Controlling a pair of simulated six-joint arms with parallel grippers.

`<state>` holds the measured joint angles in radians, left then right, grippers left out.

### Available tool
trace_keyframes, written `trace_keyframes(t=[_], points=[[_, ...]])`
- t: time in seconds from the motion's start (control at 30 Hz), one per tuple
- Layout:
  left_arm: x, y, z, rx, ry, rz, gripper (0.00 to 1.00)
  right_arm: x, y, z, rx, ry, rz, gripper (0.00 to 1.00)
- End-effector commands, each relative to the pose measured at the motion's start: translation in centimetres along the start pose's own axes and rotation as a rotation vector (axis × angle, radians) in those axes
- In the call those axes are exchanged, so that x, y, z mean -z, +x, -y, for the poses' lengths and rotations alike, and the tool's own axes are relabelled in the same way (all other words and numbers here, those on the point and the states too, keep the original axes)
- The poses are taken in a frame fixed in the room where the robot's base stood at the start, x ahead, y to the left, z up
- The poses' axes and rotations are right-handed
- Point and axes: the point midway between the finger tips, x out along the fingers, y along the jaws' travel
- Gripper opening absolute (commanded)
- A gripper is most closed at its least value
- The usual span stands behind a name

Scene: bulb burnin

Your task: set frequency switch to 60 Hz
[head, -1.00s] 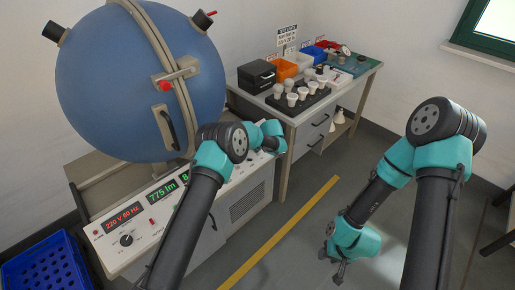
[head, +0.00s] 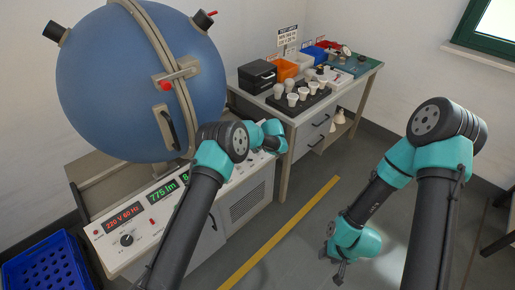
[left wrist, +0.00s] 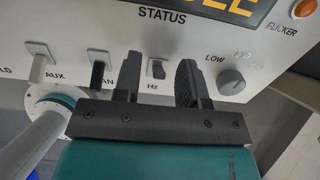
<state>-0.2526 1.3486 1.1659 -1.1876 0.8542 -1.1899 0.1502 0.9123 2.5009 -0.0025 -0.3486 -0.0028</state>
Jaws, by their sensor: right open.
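The frequency switch (left wrist: 157,69), labelled Hz, is a small dark lever on the white panel in the left wrist view. The fingers of my left gripper (left wrist: 160,88) stand apart on either side of it, with gaps visible. Whether a finger touches the lever I cannot tell. In the head view my left gripper is hidden behind my arm at the bench front. The red display (head: 123,217) shows 220 V and a Hz figure that seems to read 60, though it is small. My right gripper (head: 339,276) hangs open and empty above the floor.
The AUX switch (left wrist: 39,62) and FAN switch (left wrist: 97,72) are left of Hz; a round knob (left wrist: 231,81) is to its right. The blue sphere (head: 130,85) stands above the panel. A blue crate (head: 48,268) is at lower left. The floor near my right arm is clear.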

Motion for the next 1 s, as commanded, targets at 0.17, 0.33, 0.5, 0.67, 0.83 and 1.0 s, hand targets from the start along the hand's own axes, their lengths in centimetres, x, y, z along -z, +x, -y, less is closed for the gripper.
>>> trace_keyframes(t=[0.17, 0.33, 0.5, 0.67, 0.83, 1.0], points=[[-0.1, -2.1, 0.1, 0.001, 0.000, 0.001, 0.38, 0.0, 0.0, 0.0, 0.000, 0.000, 0.000, 0.43], [-0.1, -5.2, 0.1, 0.003, 0.001, 0.001, 0.38, 0.0, 0.0, 0.0, 0.000, 0.000, 0.000, 0.43], [0.0, -8.5, 0.0, 0.002, 0.001, 0.001, 0.38, 0.0, 0.0, 0.0, 0.000, 0.000, 0.000, 0.43], [0.0, -11.6, 0.0, 0.003, 0.000, 0.001, 0.38, 0.0, 0.0, 0.0, 0.000, 0.000, 0.000, 0.43], [0.0, -14.6, 0.0, 0.002, 0.001, 0.000, 0.38, 0.0, 0.0, 0.0, 0.000, 0.000, 0.000, 0.43], [0.0, -16.5, 0.0, 0.001, 0.000, 0.001, 0.38, 0.0, 0.0, 0.0, 0.000, 0.000, 0.000, 0.43]])
